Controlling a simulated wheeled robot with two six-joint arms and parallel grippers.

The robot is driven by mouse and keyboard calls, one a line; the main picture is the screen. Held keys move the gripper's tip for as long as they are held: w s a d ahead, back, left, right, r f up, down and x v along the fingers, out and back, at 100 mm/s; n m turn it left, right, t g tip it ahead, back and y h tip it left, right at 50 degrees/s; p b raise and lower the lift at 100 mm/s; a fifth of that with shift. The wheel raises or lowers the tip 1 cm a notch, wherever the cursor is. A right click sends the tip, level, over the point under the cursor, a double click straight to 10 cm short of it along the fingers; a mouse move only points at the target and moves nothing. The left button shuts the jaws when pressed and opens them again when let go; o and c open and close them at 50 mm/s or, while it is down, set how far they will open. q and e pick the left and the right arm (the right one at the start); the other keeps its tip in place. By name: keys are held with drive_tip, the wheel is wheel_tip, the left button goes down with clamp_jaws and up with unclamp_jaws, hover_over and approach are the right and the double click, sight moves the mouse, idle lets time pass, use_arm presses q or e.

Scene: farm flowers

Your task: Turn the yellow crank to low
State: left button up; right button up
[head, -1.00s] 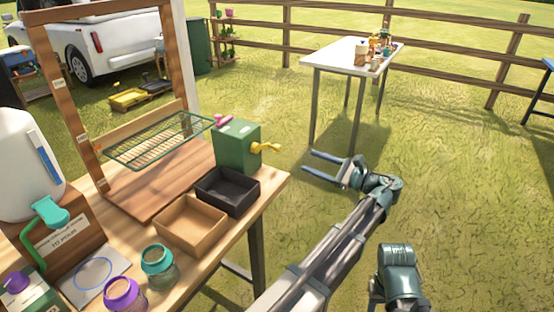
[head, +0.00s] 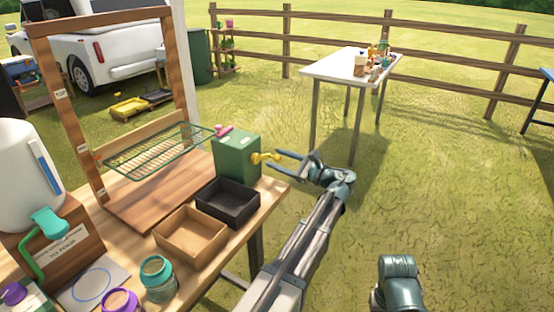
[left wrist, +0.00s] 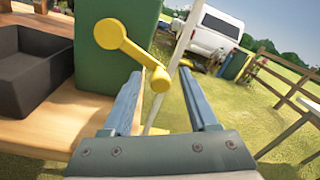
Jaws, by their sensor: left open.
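The yellow crank (head: 264,157) sticks out of the right side of the green box (head: 237,155) at the table's far right corner. My left gripper (head: 273,164) is open, its blue-grey fingers pointing left at the crank. In the left wrist view, the crank arm (left wrist: 130,51) slopes down to the right from its hub to the handle knob (left wrist: 160,80). The knob appears between the tips of the open left gripper (left wrist: 160,80); I cannot tell whether either finger touches it. Any low marking on the box is not visible.
A black tray (head: 227,212) and a tan tray (head: 190,242) sit in front of the green box. A wire rack (head: 155,153) in a wooden frame stands left of it. Open grass lies right of the table. A white table (head: 345,68) stands farther back.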

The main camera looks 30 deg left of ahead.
use_arm(q)
drive_tip(key=shift+a, duration=0.4)
drive_tip(key=c, duration=0.9)
drive_tip(key=shift+w, duration=0.1)
clamp_jaws()
